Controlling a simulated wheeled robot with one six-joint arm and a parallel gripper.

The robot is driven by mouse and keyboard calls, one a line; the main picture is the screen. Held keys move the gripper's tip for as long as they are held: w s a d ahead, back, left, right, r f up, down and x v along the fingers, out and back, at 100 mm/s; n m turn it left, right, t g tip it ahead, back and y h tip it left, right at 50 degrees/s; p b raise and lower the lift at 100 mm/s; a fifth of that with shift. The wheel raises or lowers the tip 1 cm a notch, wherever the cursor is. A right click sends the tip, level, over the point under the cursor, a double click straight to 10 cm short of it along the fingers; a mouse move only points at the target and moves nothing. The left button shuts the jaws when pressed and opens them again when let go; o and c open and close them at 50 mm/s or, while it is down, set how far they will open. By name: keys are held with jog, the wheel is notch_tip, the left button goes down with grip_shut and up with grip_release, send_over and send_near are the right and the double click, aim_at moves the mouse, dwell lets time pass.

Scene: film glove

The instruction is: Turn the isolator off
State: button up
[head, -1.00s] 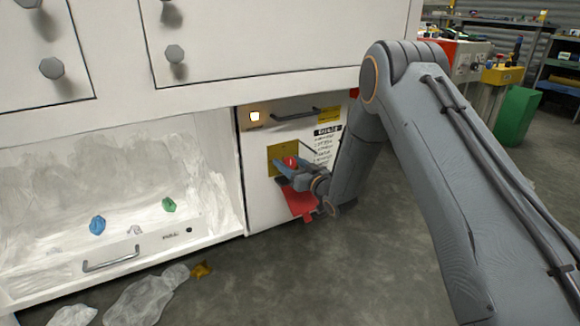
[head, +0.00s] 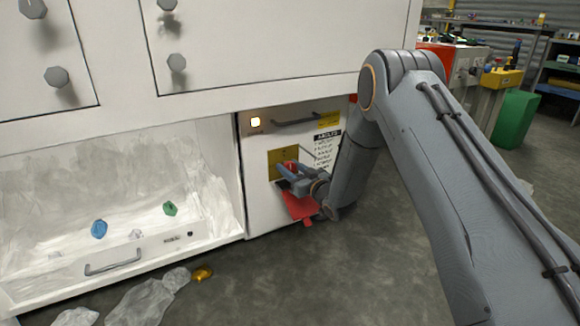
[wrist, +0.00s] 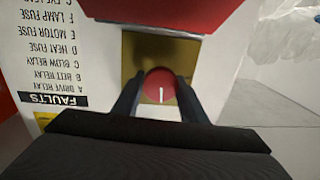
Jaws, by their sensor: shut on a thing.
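The isolator is a red round knob (wrist: 160,84) with a white pointer line, on a yellow plate (wrist: 135,55). In the wrist view the line runs up and down the picture. My gripper (wrist: 158,92) has a finger on each side of the knob and is shut on it. In the head view my gripper (head: 292,174) is at the yellow plate (head: 277,160) on the white panel. It hides part of the red knob (head: 290,166).
A red part (head: 298,206) is below. An open white bay (head: 110,190) with scraps is at left.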

jog(key=n+p, duration=0.2)
jog(key=n, duration=0.1)
jog(key=shift+s+a+r+p, duration=0.1)
jog(key=shift+p, duration=0.25)
jog(key=n+p, duration=0.3)
jog(key=n, duration=0.1)
jog(key=shift+n+h, duration=0.4)
jog(key=n+p, duration=0.2)
jog(key=n, duration=0.2)
jog(key=shift+a, duration=0.1)
jog(key=shift+f+n+h+p, duration=0.2)
jog(key=shift+n+p, duration=0.3)
jog(key=shift+n, duration=0.4)
jog(key=shift+f+n+h+p, duration=0.15)
jog(key=shift+n+p, duration=0.3)
jog(key=shift+n, duration=0.45)
jog(key=o, duration=1.1)
jog(key=shift+r, duration=0.1)
jog(key=shift+c, duration=0.2)
jog(key=shift+s, duration=0.1)
